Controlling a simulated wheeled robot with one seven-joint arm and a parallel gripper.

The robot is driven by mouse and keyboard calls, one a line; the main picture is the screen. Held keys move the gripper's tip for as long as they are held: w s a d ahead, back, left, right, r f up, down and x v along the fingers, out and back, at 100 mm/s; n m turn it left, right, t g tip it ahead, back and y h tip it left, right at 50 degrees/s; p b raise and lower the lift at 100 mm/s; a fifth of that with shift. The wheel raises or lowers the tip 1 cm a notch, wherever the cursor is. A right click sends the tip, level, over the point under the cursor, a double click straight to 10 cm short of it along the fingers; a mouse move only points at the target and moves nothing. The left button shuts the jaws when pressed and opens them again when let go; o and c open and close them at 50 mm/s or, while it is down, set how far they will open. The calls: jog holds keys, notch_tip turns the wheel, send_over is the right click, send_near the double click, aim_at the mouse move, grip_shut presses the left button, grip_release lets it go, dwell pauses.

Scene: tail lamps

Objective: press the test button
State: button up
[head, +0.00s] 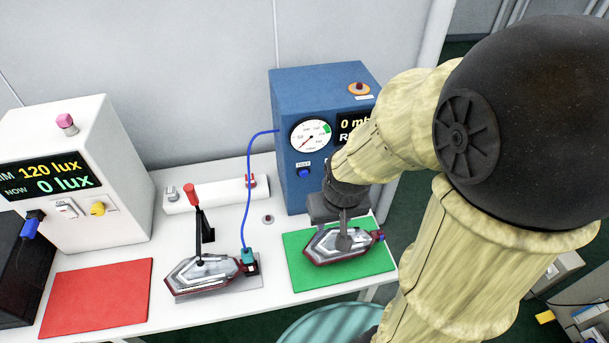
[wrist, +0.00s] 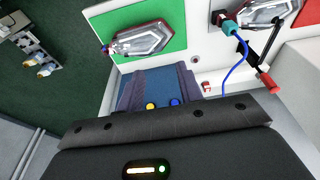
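The blue tester box (head: 318,88) stands at the back of the table, with a round gauge, a display and a blue button (head: 304,172) under a small label on its front. My gripper (head: 343,245) points down in front of the box's right part, apart from the button and to its right. It overlaps the tail lamp (head: 322,252) on the green mat (head: 298,274); contact is unclear. In the wrist view a blue surface (wrist: 155,85), apparently the box, shows above my dark hand, and the lamp (wrist: 140,42) lies beyond.
A second lamp (head: 205,277) sits in a fixture with a red-handled lever (head: 192,195) and a blue cable (head: 247,190). A white lux box (head: 110,150) and a bare red mat (head: 97,297) are at left.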

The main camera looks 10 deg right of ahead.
grip_shut()
dwell(1.4)
